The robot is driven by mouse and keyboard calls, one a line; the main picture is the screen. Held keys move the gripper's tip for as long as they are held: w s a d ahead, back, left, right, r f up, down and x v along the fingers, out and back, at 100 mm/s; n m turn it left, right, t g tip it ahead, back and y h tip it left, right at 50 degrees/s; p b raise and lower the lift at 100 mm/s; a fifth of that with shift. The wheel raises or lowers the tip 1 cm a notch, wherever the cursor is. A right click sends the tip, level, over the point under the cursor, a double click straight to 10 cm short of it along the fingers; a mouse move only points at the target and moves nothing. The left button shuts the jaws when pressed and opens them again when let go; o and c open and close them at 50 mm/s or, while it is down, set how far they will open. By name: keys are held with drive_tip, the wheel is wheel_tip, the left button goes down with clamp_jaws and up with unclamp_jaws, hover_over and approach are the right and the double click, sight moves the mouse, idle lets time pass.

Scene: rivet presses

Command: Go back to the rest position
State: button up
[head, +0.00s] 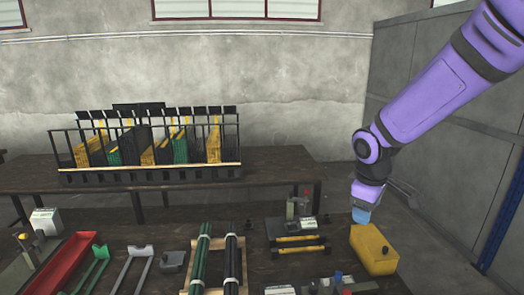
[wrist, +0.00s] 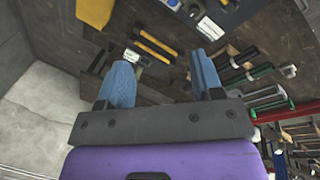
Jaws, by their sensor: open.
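My gripper (head: 362,213) hangs at the end of my purple arm, at the right of the head view, just above and left of a yellow box (head: 374,250). In the wrist view its two blue fingers (wrist: 160,82) stand wide apart with nothing between them. The gripper is open and empty. The yellow box also shows at the top left of the wrist view (wrist: 95,12), apart from the fingers.
The dark front table holds yellow-handled tools (head: 299,245), green and black rods (head: 215,265), and a red tray (head: 62,265) at left. A rack (head: 145,170) with yellow and green panels stands on the back table. Grey walls close the back and right.

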drive_tip(key=s+d+r+m+t, duration=0.1)
drive_tip(key=s+r+m, duration=0.2)
drive_tip(key=s+r, duration=0.2)
drive_tip(key=s+d+r+m+t+y, duration=0.1)
drive_tip(key=s+d+r+m, duration=0.1)
drive_tip(key=s, duration=0.8)
drive_tip(key=s+d+r+m+t, duration=0.1)
drive_tip(key=s+d+r+m, duration=0.1)
drive_tip(key=s+r+m, duration=0.2)
drive_tip(key=s+r, duration=0.3)
drive_tip(key=s, duration=0.1)
drive_tip(key=shift+s+d+r+m, duration=0.25)
drive_tip(key=shift+s+r+m, duration=0.05)
drive_tip(key=shift+s, duration=0.05)
